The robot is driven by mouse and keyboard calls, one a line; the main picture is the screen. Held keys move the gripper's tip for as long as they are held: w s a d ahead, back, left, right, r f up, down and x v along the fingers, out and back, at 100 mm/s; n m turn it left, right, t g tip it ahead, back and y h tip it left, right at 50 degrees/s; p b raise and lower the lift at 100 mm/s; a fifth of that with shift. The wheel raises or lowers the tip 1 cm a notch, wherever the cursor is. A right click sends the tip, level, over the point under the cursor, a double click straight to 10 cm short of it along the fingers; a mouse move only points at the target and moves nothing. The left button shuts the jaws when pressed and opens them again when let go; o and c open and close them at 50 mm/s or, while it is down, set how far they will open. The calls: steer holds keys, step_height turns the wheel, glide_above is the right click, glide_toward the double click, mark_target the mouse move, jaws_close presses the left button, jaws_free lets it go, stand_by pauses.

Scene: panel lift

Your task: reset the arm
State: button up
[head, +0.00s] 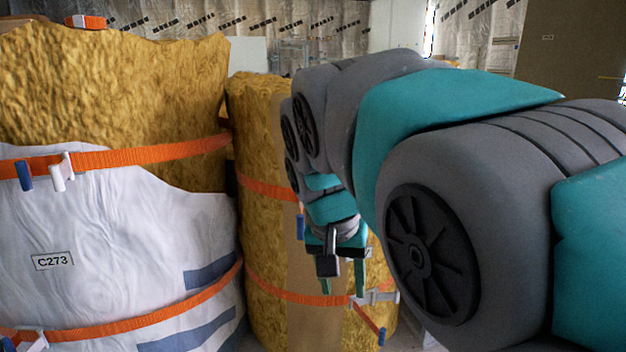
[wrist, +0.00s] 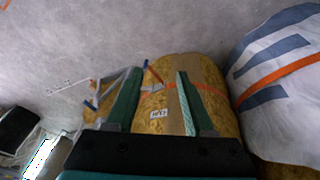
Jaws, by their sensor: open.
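My arm reaches in from the right in the head view, with grey and teal links, and bends down at its far end. My gripper (head: 342,284) hangs fingers down in front of a yellow insulation bale (head: 262,130). Its two green fingers are apart with nothing between them. In the wrist view my gripper (wrist: 158,95) shows both fingers spread, with the bale (wrist: 215,92) and its brown strip seen beyond and between them. I cannot tell whether the fingers touch the bale.
A large bale (head: 110,90) with white wrapping (head: 110,225), orange straps and a C273 label stands at the left. It also shows at the right of the wrist view (wrist: 290,100). Grey floor (wrist: 130,35) is open beyond the bales. A brown panel (head: 560,45) stands at the back right.

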steer(key=s+d+f+n+g, duration=0.1)
steer(key=s+d+f, duration=0.2)
steer(key=s+f, duration=0.2)
steer(key=s+d+f+n+g+y+p, duration=0.1)
steer(key=s+d+f, duration=0.3)
steer(key=s, duration=0.6)
steer(key=s+d+f+g+p, duration=0.1)
steer(key=s+d+f+g, duration=0.1)
steer(key=s+f, duration=0.4)
steer(key=s+d, duration=0.1)
steer(key=s, duration=0.1)
steer(key=shift+s+d+f+n+y, duration=0.2)
steer(key=shift+s+d+n+y, duration=0.1)
steer(key=shift+s+n, duration=0.1)
steer(key=shift+w, duration=0.1)
